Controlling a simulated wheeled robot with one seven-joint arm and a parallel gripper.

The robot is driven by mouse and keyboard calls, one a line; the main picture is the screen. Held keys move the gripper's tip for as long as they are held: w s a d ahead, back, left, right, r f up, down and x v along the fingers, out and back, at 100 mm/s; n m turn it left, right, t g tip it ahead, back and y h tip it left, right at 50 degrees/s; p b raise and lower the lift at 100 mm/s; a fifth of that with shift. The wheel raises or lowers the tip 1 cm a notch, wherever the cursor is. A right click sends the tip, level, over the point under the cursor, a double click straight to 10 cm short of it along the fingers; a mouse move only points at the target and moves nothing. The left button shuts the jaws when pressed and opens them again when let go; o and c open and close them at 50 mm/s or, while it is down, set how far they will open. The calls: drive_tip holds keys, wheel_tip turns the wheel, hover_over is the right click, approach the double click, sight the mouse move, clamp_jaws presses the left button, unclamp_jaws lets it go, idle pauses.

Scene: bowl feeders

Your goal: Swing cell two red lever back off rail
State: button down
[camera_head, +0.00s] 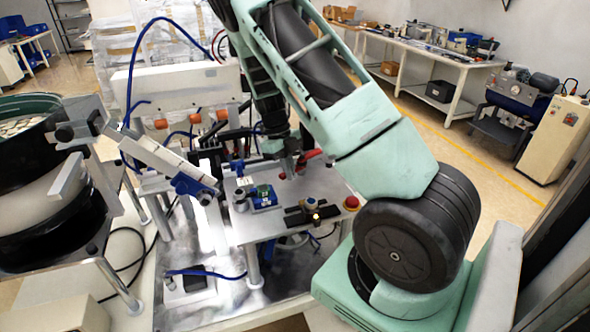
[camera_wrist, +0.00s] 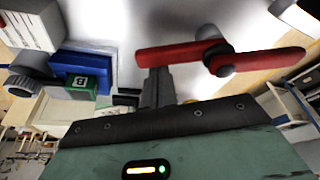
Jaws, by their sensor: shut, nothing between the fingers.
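The red lever (camera_wrist: 178,54) crosses the upper right of the wrist view, with a dark pivot knob (camera_wrist: 221,62) near its middle. Part of this red lever (camera_head: 310,155) also shows in the head view, beside my gripper and partly hidden by it. My gripper (camera_head: 291,172) hangs over the metal plate of the cell, fingers pointing down. In the wrist view its grey fingers (camera_wrist: 158,86) are shut together and empty. Their tips overlap the lever's left arm in the picture; I cannot tell whether they touch it. The rail is not clearly distinguishable.
A red button (camera_head: 351,202) is at the plate's right. A bowl feeder (camera_head: 32,190) stands at far left.

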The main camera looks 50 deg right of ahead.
sight(280, 175)
drive_tip(key=shift+w+d, duration=0.1)
drive_tip(key=shift+w, duration=1.25)
drive_tip(key=shift+w+r+p, duration=0.1)
drive_tip(key=shift+p, duration=0.25)
drive_tip(key=shift+w+a, duration=0.45)
drive_tip(key=shift+a, duration=0.1)
drive_tip(key=shift+w+a+r, duration=0.1)
drive_tip(key=shift+w+r, duration=0.15)
drive_tip(key=shift+r, duration=0.05)
drive_tip(key=s+b+v, duration=0.1)
drive_tip(key=b+v, duration=0.3)
drive_tip(key=v, duration=1.2)
drive_tip(key=shift+d+r, duration=0.3)
drive_tip(key=shift+d, duration=0.05)
